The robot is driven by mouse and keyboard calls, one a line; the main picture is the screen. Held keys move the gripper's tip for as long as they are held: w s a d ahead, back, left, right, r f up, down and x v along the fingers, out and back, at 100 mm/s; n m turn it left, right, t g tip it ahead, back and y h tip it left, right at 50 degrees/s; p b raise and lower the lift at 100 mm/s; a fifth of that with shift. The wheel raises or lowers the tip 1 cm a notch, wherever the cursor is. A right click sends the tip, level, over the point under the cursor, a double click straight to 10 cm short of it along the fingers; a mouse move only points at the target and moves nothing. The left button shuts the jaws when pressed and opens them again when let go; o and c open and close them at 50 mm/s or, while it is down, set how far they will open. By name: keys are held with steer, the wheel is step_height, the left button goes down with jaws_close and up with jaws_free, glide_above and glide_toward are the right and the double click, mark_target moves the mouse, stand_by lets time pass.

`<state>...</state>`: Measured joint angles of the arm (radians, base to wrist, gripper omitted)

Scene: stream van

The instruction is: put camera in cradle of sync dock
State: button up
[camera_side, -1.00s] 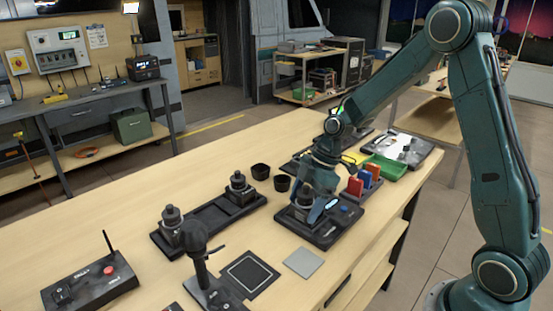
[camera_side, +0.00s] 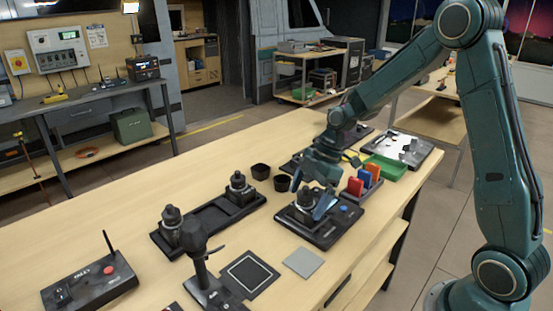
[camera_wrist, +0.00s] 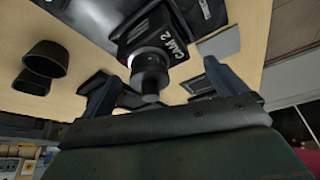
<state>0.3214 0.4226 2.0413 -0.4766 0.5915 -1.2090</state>
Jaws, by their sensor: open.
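A black camera (camera_side: 304,198) stands upright on the black sync dock (camera_side: 323,232), which has a blue button. In the wrist view a camera marked CAM 2 (camera_wrist: 168,38) shows with its round knob or lens toward my gripper. My gripper (camera_side: 322,197) is right beside the dock camera in the side view. Its two blue fingers are spread in the wrist view (camera_wrist: 157,75), with the camera's end between them and a gap on each side. How the camera's base sits in the cradle is hidden.
Two similar black units (camera_side: 171,226) (camera_side: 238,187) stand on a black tray left of the dock. Black cups (camera_side: 281,183), red and blue cards (camera_side: 365,178) and a green bin (camera_side: 385,168) are near. A black stand (camera_side: 200,262) is in front; a grey plate (camera_side: 303,262) lies flat.

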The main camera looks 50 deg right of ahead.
steer(key=v, duration=1)
stand_by(0.4)
steer(key=s+a+r+m+t+h, duration=0.2)
steer(key=s+a+r+m, duration=0.4)
steer(key=s, duration=0.3)
steer(key=s+r+m+t+h, duration=0.1)
steer(key=s+m+h, duration=0.1)
steer(key=s+m, duration=0.5)
steer(key=s, duration=0.5)
steer(key=shift+s+r+t, duration=0.2)
steer(key=shift+s+t, duration=0.15)
steer(key=shift+t, duration=0.05)
stand_by(0.5)
